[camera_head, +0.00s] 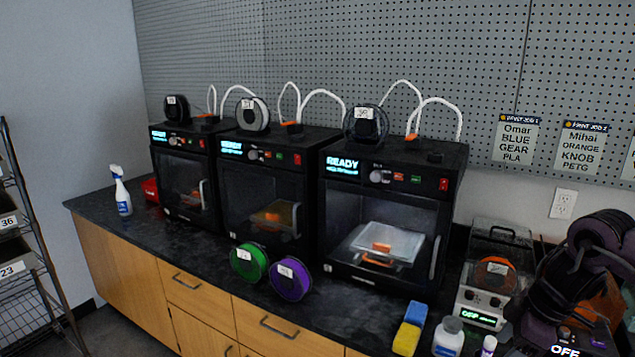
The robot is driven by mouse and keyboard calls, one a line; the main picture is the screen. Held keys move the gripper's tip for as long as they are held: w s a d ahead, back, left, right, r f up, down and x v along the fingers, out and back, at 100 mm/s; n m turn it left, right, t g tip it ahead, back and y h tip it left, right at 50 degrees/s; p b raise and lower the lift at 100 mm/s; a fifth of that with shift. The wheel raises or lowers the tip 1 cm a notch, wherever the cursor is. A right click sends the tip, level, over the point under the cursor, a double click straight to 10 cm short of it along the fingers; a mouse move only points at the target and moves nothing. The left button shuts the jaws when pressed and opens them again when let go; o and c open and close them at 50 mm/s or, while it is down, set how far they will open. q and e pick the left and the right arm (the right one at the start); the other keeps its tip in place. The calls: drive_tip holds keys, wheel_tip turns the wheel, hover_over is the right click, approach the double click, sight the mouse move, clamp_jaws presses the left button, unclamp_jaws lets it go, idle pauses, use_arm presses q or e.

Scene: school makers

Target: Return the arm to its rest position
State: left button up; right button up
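A dark, rounded, jointed shape, which looks like my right arm (600,232), comes in at the right edge. It is bent above the right end of the counter, in front of a dryer box with an orange spool (602,302). Its fingertips cannot be made out against the dark background, so I cannot tell whether my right gripper is open or shut. No held object can be made out there. My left arm and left gripper are not in view.
Three black printers reading READY, including the right one (447,175), line the dark counter (95,205). Green (248,262) and purple (290,280) spools stand in front. A dryer (483,300), sponge (410,328) and white bottle (448,337) are at right. A spray bottle (122,195) stands left.

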drive_tip(key=w+a+f+n+t+y, duration=0.1)
drive_tip(key=w+a+f+y, duration=0.1)
drive_tip(key=w+a+f, duration=0.4)
drive_tip(key=w+a+f+t+y, duration=0.1)
drive_tip(key=w+a+f, duration=0.3)
drive_tip(key=a+f, duration=0.45)
drive_tip(key=s+a+f+m+t, duration=0.1)
drive_tip(key=s+f+m, duration=0.1)
drive_tip(key=f, duration=0.8)
drive_tip(key=s+a+f+m+t, duration=0.2)
drive_tip(key=f, duration=0.9)
drive_tip(key=s+d+f+m+g+h, duration=0.2)
drive_tip(key=s+f, duration=0.9)
drive_tip(key=s, duration=0.4)
drive_tip(key=s+d+f+m+g+h, duration=0.1)
drive_tip(key=s+d+f+m+h, duration=0.15)
drive_tip(key=s+f, duration=1.05)
drive_tip(key=s+f+m+g+h, duration=0.1)
drive_tip(key=s+f+g, duration=0.1)
drive_tip(key=s, duration=1.7)
drive_tip(key=shift+s+m+g, duration=0.15)
drive_tip(key=shift+m+g, duration=0.2)
drive_tip(key=shift+g, duration=0.05)
drive_tip(key=shift+h, duration=0.25)
